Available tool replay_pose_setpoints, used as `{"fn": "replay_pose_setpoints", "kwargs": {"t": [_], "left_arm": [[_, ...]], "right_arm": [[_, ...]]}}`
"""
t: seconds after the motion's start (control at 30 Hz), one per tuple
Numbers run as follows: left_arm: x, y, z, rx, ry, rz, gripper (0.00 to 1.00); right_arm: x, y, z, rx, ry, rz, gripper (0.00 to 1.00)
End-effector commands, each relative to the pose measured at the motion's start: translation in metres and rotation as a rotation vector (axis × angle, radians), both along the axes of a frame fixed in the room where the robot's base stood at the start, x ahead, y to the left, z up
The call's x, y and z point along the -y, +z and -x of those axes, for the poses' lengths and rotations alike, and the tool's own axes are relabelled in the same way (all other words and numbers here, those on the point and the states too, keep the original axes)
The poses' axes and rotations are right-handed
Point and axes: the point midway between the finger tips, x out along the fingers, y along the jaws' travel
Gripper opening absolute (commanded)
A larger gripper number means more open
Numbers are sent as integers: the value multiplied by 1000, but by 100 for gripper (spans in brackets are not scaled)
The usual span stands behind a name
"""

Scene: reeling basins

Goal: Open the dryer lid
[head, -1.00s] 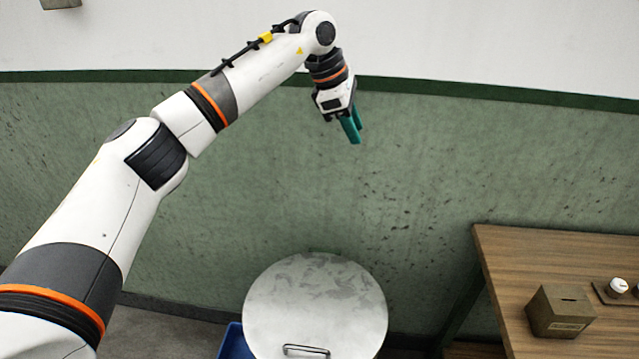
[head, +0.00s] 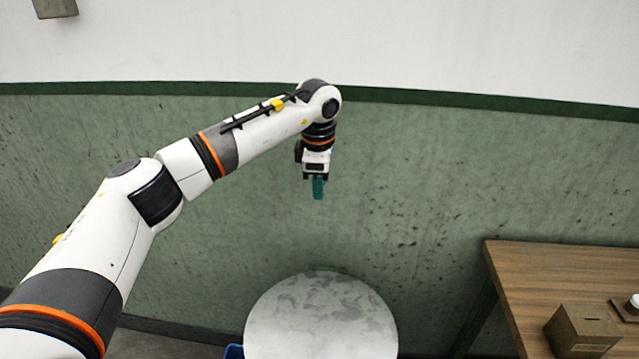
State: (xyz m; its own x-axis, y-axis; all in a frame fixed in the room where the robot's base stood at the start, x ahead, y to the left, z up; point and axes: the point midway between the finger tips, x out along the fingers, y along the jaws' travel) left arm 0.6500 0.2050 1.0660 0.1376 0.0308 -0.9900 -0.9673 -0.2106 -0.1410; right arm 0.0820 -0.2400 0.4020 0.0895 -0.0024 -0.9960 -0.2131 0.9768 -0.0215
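The dryer lid (head: 320,318) is a round, mottled grey-white disc at the bottom middle of the head view. Its near part is cut off by the frame's lower edge, and its handle is out of view. My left gripper (head: 318,190) has teal fingers and points down, above the far part of the lid in the picture and clear of it. The fingers overlap from this angle, so whether they are open or shut does not show. My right gripper is not in view.
A wooden table (head: 540,270) stands at the right, with a brown box (head: 582,332) and a small white-topped item (head: 633,303) on it. A bit of a blue container (head: 234,351) shows left of the lid. The green and white wall (head: 450,190) is behind.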

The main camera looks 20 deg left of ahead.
Motion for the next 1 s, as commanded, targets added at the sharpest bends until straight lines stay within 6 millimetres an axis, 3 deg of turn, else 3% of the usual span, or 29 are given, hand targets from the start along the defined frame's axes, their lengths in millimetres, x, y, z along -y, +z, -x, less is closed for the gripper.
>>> {"fn": "replay_pose_setpoints", "kwargs": {"t": [0.13, 0.43, 0.63, 1.0], "left_arm": [[0, -10, -1, 0, -1, 0, 32], [0, -12, -2, 0, -1, 1, 32], [0, -12, -2, 0, -1, 1, 0], [0, -12, -2, 0, -1, 1, 0]], "right_arm": [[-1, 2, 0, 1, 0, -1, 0], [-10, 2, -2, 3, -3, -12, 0], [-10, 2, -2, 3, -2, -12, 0], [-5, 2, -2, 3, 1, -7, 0]]}}
